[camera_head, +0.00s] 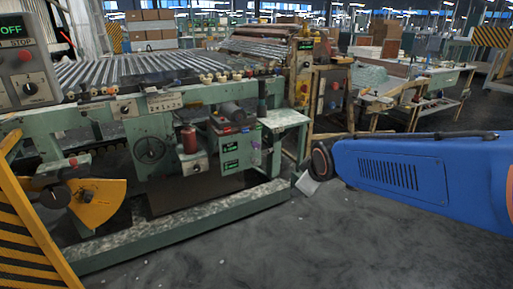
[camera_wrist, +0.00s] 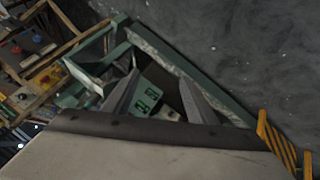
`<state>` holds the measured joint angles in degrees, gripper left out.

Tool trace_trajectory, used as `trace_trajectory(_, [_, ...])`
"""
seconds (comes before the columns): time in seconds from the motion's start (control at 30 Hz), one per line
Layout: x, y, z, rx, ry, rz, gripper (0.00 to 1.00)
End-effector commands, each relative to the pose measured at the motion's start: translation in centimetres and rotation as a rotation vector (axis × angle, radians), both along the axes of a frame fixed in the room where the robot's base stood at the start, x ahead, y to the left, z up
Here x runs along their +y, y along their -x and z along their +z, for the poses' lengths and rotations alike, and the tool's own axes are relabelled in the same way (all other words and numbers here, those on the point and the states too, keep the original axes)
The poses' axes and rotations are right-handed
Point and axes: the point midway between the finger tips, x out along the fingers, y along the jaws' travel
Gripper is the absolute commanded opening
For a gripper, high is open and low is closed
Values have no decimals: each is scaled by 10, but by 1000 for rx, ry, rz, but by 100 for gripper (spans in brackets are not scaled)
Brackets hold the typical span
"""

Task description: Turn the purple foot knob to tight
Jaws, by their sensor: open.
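A small purple part (camera_head: 256,144), which looks like the knob, shows at the right side of the grey-green control box (camera_head: 215,150) under the tubing table in the head view. It is too small to tell its setting. In the wrist view I cannot make out the knob. The box with its green displays (camera_wrist: 147,98) shows there between and beyond my fingers. My gripper (camera_wrist: 159,78) is open with nothing between its fingers. In the head view my blue arm comes in from the right, its end apart from the box and to its right.
The green table frame (camera_head: 180,222) has a low rail along the floor. A red cylinder (camera_head: 189,140), a handwheel (camera_head: 149,150) and a yellow sector (camera_head: 97,203) sit along its front. A striped yellow post (camera_head: 30,225) stands at left. The grey floor (camera_head: 300,245) in front is clear.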

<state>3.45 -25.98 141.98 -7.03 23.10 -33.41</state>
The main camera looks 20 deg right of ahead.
Motion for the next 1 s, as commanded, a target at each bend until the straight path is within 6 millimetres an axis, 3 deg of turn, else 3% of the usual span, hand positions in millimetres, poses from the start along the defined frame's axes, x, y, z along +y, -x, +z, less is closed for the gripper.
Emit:
trace_trajectory(0.2, [-13, -75, -7, -93, 205, 201, 52])
trace_trajectory(0.5, [-26, -167, -22, -225, 511, 468, 52])
trace_trajectory(0.8, [-33, -243, -48, -363, 831, 701, 52])
trace_trajectory(1.0, [-35, -282, -71, -459, 1048, 826, 52])
